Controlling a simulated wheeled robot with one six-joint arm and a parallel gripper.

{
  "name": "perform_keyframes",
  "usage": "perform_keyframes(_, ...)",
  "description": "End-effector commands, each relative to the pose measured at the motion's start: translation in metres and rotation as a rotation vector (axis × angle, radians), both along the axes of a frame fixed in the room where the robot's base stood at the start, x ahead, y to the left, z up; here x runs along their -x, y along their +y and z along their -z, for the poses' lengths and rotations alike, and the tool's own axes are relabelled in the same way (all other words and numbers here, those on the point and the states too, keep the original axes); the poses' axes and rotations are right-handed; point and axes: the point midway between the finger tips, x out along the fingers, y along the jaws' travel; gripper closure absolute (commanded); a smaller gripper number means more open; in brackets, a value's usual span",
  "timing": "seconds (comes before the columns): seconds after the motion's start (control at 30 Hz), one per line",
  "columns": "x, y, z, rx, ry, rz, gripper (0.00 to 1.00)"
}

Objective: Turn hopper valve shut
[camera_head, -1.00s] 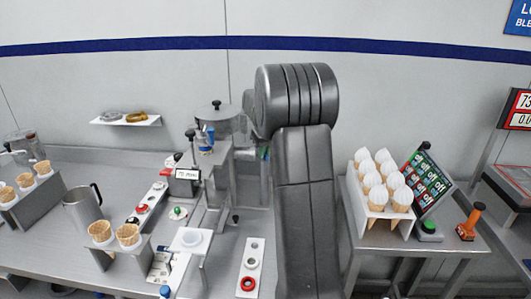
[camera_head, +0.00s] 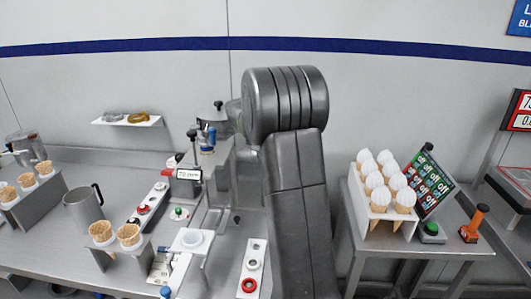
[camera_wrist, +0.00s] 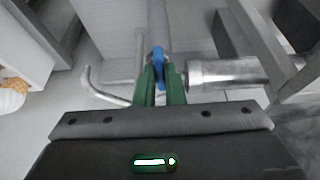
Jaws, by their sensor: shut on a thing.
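In the wrist view my gripper (camera_wrist: 160,84) has two green fingers shut on a blue valve handle (camera_wrist: 158,58). The handle sits beside a horizontal metal cylinder (camera_wrist: 228,72) on its right, with pipework around it. In the head view my own arm hides the gripper and the handle it holds. The hopper (camera_head: 212,115), a grey round vessel with a black-knobbed lid, stands left of my arm and is partly covered by it. I cannot tell the valve's exact angle.
A rack of white-topped cones (camera_head: 385,185) stands on a side table at right, beside a green button (camera_head: 431,230) and an orange-handled tool (camera_head: 473,222). At left are a metal jug (camera_head: 84,208) and a cone holder (camera_head: 118,247). A small wall shelf (camera_head: 128,121) holds two rings.

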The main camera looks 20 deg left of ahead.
Motion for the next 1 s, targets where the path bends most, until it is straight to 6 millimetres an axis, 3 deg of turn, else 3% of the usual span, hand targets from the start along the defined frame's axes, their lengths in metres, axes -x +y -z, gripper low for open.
perform_keyframes(0.4, 0.000, 0.000, 0.000, 0.000, 0.001, 0.009, 1.00)
perform_keyframes(0.43, 0.000, 0.000, 0.000, 0.000, 0.001, 0.009, 0.89)
perform_keyframes(0.53, 0.000, 0.000, 0.000, 0.000, 0.001, 0.009, 0.69)
perform_keyframes(0.83, 0.000, 0.000, -0.001, -0.001, 0.000, 0.007, 0.69)
perform_keyframes(1.0, 0.006, -0.001, -0.016, -0.002, -0.002, 0.007, 0.69)
